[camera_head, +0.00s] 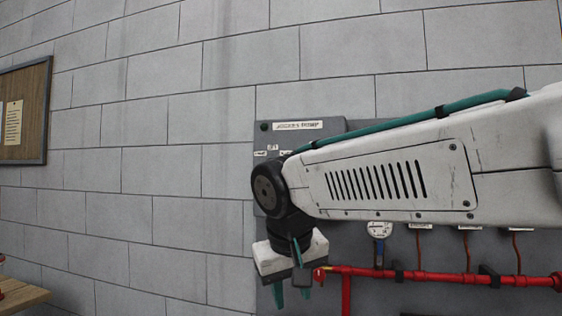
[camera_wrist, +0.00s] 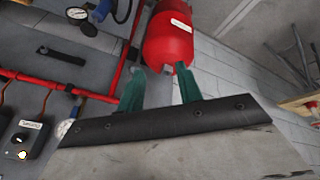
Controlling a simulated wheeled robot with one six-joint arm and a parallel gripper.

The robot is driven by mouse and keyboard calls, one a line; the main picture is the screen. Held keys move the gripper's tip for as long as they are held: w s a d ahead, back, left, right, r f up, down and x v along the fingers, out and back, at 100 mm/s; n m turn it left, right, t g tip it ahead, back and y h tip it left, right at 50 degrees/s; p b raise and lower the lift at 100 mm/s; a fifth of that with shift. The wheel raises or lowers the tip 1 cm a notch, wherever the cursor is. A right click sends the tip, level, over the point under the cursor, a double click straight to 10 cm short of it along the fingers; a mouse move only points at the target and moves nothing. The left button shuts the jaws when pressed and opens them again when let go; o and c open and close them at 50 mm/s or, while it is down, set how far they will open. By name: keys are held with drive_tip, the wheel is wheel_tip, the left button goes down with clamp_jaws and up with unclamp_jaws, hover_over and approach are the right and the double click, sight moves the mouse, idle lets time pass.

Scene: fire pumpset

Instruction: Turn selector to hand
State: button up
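The grey panel labelled as the jockey pump (camera_head: 330,128) is on the wall, with small labels (camera_head: 272,149) under its title. My arm covers most of the panel below those labels, and I cannot make out the selector there. My gripper (camera_head: 292,293) points down at the panel's lower left, with its teal fingers apart. In the wrist view my gripper (camera_wrist: 160,72) is open and empty, with its fingers in front of a red tank (camera_wrist: 168,38). A dark box (camera_wrist: 27,140) with a pale label and small round parts shows at left; I cannot tell whether it holds the selector.
A red pipe (camera_head: 430,275) runs along the lower right, close to my gripper. A gauge (camera_head: 380,230) and small labelled boxes (camera_head: 470,228) sit above it. A notice board (camera_head: 37,80) hangs at left, with a wooden surface (camera_head: 22,298) below. The wall between is bare.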

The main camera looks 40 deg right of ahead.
sight(269, 160)
drive_tip(key=w+d+r+m+t+h, duration=0.2)
drive_tip(key=w+d+r, duration=0.2)
drive_tip(key=w+r, duration=0.5)
drive_tip(key=w+d+r+m+t+h, duration=0.1)
drive_tip(key=w+d+r+m+h, duration=0.2)
drive_tip(key=w+r, duration=0.6)
drive_tip(key=w+d+r+m+t+h, duration=0.2)
drive_tip(key=w+d+r, duration=0.2)
drive_tip(key=w+r, duration=0.5)
drive_tip(key=shift+h, duration=0.3)
drive_tip(key=x, duration=0.8)
drive_tip(key=shift+w+a+f, duration=0.2)
drive_tip(key=shift+w+a, duration=0.15)
drive_tip(key=shift+w, duration=0.1)
clamp_jaws()
